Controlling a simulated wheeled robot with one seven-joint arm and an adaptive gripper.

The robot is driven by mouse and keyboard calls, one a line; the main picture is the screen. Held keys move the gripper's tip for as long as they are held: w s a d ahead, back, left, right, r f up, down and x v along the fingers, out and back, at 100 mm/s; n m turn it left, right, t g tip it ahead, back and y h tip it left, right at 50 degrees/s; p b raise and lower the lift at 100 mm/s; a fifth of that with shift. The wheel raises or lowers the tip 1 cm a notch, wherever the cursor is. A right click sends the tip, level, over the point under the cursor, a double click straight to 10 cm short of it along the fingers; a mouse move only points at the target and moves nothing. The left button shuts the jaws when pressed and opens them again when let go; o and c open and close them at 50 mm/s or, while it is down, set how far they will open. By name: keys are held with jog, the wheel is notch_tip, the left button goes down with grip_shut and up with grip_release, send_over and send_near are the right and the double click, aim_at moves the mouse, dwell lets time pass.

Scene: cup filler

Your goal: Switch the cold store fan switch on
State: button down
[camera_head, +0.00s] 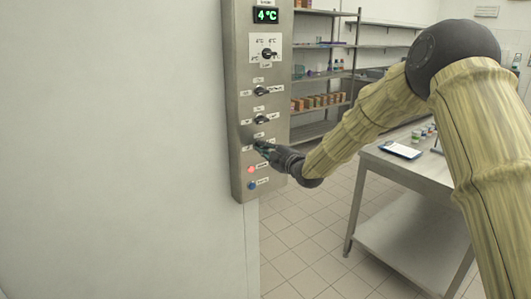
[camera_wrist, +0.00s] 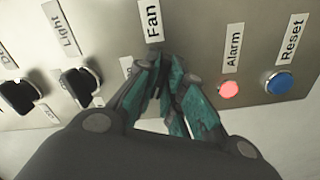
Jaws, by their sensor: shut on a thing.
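The grey metal control panel (camera_head: 240,100) is fixed at the edge of a pale wall. In the wrist view, the "Fan" label (camera_wrist: 152,20) is right beside my fingertips. My gripper (camera_wrist: 170,62) is shut with its green-padded fingers against the panel at the fan switch's place. The fan switch itself is hidden between and behind the fingers, so its on or off position cannot be seen. In the head view, my gripper (camera_head: 262,147) reaches the panel from the right, below two black rotary switches and above the red lamp.
The "Light" switch (camera_wrist: 80,86) is close to the left of my fingers. The red alarm lamp (camera_wrist: 229,89) and blue reset button (camera_wrist: 278,81) are to the right. A display (camera_head: 266,16) reads 4 °C. A steel table (camera_head: 400,171) stands right of the panel, under my arm.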

jog(key=m+b, duration=0.1)
jog(key=m, duration=1.1)
jog(key=shift+m, duration=0.4)
dwell(0.3)
jog(key=c, duration=1.5)
grip_release()
jog(key=shift+d, duration=0.1)
jog(key=v, duration=1.2)
